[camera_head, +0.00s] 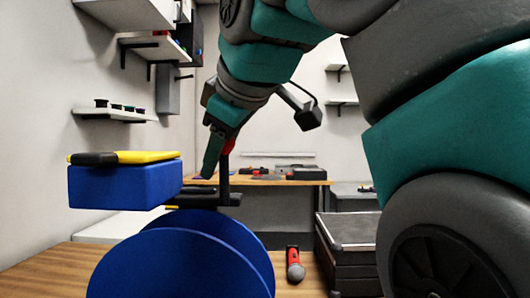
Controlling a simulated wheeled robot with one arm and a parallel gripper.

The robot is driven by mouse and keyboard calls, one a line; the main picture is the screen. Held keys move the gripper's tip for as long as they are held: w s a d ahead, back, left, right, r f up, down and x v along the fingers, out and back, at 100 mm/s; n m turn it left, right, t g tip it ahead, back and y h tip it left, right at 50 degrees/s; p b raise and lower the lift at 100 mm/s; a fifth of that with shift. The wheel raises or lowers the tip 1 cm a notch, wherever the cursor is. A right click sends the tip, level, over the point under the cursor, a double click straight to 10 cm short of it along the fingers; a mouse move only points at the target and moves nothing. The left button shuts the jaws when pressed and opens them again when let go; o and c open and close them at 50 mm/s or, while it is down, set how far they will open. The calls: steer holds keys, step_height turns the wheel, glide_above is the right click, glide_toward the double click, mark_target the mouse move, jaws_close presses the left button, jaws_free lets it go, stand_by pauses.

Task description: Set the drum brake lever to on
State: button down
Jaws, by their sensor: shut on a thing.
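A large blue drum (180,262) with two round flanges stands at the front, left of the middle. Behind it rises a thin black upright bar (224,182) with a red part (228,146) at its top, which looks like the brake lever. My gripper (218,157) reaches down from above and is shut at the red upper end of this lever. One dark green finger shows on the left of the bar; the other finger is mostly hidden. The lever looks upright. Its lower end is hidden behind the drum, and no on or off marking is readable.
A blue block (125,187) carries a yellow and black tool (125,158) left of the drum. A red and black handheld object (295,265) lies on the wooden table (47,270). Dark stacked cases (345,250) stand at the right. A wooden bench (300,181) is behind.

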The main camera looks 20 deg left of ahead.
steer(key=shift+f, duration=0.15)
steer(key=shift+c, duration=2.4)
jaws_free()
steer(key=shift+w, duration=0.15)
